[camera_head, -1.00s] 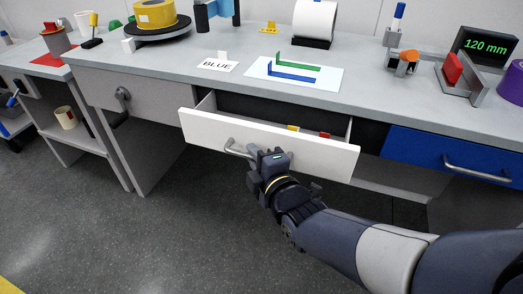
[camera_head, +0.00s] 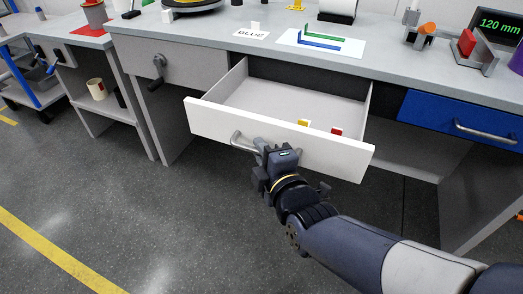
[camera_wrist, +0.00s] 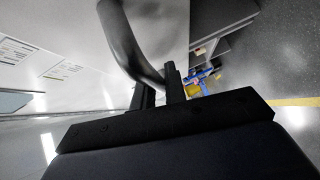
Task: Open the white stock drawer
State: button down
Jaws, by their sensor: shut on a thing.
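The white stock drawer (camera_head: 270,136) is pulled well out from under the grey workbench, in the middle of the head view. Its inside shows, with a small yellow thing (camera_head: 303,123) and a small red thing (camera_head: 336,131) near the front panel. A grey bar handle (camera_head: 240,142) is on its front. My gripper (camera_head: 262,148) is shut on the right part of this handle. In the wrist view the handle (camera_wrist: 128,40) runs in between the dark fingers (camera_wrist: 160,88). The exact finger contact is partly hidden by my wrist.
A blue drawer (camera_head: 460,120) is closed at the right. A grey panel with a crank (camera_head: 157,68) is left of the white drawer. A side bench (camera_head: 90,40) with a lower shelf stands further left. The floor (camera_head: 130,210) in front is clear.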

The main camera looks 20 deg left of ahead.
jog(key=c, duration=1.5)
grip_release()
jog(key=shift+o, duration=0.2)
jog(key=p+v, duration=0.4)
jog(key=v, duration=0.6)
jog(key=shift+s+d, duration=0.25)
jog(key=shift+s, duration=0.05)
jog(key=b+x, duration=0.3)
jog(key=x, duration=0.6)
jog(key=shift+w+a+f+b, duration=0.1)
jog(key=shift+w+a+b, duration=0.15)
jog(key=shift+b, duration=0.15)
jog(key=shift+w+a, duration=0.35)
jog(key=shift+w, duration=0.15)
